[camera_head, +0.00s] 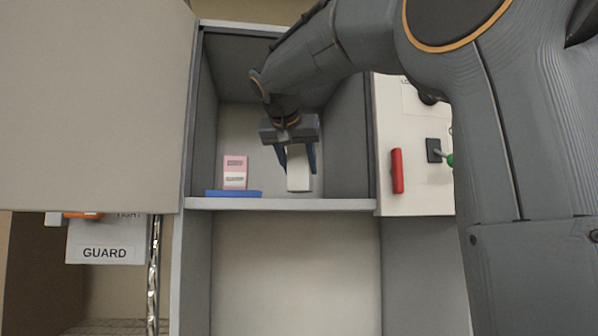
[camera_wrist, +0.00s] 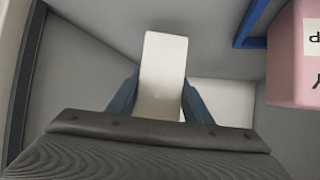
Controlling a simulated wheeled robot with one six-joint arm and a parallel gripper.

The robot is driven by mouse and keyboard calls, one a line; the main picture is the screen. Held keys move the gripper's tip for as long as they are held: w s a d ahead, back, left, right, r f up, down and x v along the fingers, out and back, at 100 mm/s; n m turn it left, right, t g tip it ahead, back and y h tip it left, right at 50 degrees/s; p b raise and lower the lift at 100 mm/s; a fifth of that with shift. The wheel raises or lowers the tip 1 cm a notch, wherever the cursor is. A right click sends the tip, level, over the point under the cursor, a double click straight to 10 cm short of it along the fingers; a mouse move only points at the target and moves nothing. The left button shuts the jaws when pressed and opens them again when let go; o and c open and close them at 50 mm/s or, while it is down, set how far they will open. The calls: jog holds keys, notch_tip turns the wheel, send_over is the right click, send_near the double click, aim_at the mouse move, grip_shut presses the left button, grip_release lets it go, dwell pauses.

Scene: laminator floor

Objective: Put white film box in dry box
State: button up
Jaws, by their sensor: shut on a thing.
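A white box (camera_head: 299,170) stands upright inside an open grey cabinet compartment, toward its right side. My gripper (camera_head: 297,160) reaches in from above right and is shut on the white box, one blue finger on each side. In the wrist view the white box (camera_wrist: 162,75) is between the fingers of my gripper (camera_wrist: 160,98), its lower end hidden by the gripper body. In the head view its bottom is close to the shelf; I cannot tell if it touches. No label shows on it.
A pink box (camera_head: 235,172) with a white label stands at the compartment's left, behind a blue piece (camera_head: 233,193) at the shelf edge. The cabinet door (camera_head: 95,100) is open at left. A panel with a red handle (camera_head: 397,171) is at right. The compartment below is empty.

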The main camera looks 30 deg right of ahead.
jog(key=shift+f, duration=0.85)
jog(key=shift+f, duration=0.2)
jog(key=o, duration=1.4)
jog(key=v, duration=1.1)
